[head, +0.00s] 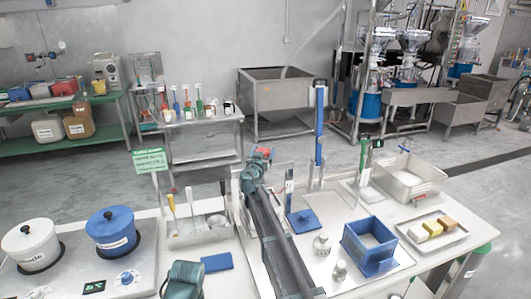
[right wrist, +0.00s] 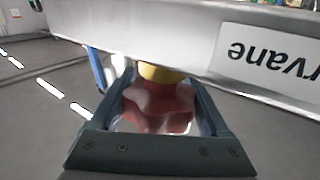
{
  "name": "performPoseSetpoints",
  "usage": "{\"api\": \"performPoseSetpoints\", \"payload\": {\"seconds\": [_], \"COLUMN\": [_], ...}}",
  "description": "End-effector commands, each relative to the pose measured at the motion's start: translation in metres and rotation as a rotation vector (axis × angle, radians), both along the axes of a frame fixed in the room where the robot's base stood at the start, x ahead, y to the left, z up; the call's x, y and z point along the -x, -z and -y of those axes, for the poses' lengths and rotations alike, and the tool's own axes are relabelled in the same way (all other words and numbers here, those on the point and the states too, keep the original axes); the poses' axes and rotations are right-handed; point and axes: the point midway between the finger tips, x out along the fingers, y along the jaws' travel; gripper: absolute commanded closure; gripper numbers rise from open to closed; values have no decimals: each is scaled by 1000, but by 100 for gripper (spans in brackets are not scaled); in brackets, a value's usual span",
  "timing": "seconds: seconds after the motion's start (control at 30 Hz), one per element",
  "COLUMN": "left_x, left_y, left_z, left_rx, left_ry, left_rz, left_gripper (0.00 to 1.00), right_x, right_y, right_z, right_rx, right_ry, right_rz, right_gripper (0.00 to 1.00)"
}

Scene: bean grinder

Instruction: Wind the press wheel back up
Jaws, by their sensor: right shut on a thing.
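The press wheel is red with lobes (right wrist: 158,108) in the right wrist view, with a yellow part (right wrist: 160,73) above it. Its red also shows small in the head view (head: 262,150). My right gripper (right wrist: 160,100) is shut on the red wheel, its two fingers on either side of it. In the head view my right gripper (head: 258,158) is at the far end of my long dark arm, over the table's back edge. A teal end part of my left arm (head: 185,279) shows at the bottom; its fingers cannot be made out.
A grey metal bar with an upside-down label (right wrist: 265,60) runs close above the right gripper. A tall blue column (head: 320,125) stands right of it. A blue box (head: 369,246), steel pan (head: 410,178) and two lidded pots (head: 110,230) stand on the table.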

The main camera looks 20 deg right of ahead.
Motion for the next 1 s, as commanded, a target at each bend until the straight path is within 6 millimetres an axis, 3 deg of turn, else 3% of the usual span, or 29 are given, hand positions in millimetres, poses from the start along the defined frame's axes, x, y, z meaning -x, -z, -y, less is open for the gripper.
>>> {"api": "performPoseSetpoints", "payload": {"seconds": [0.3, 1.0], "left_x": [0, 0], "left_y": [0, 0], "left_z": [0, 0], "left_rx": [0, 0], "left_ry": [0, 0], "left_rz": [0, 0], "left_gripper": [0, 0], "right_x": [-1, -4], "right_y": [0, 0], "right_z": [-6, -16], "right_rx": [0, -1], "right_ry": [-267, -679], "right_rz": [-1, 0], "right_gripper": [76, 76]}}
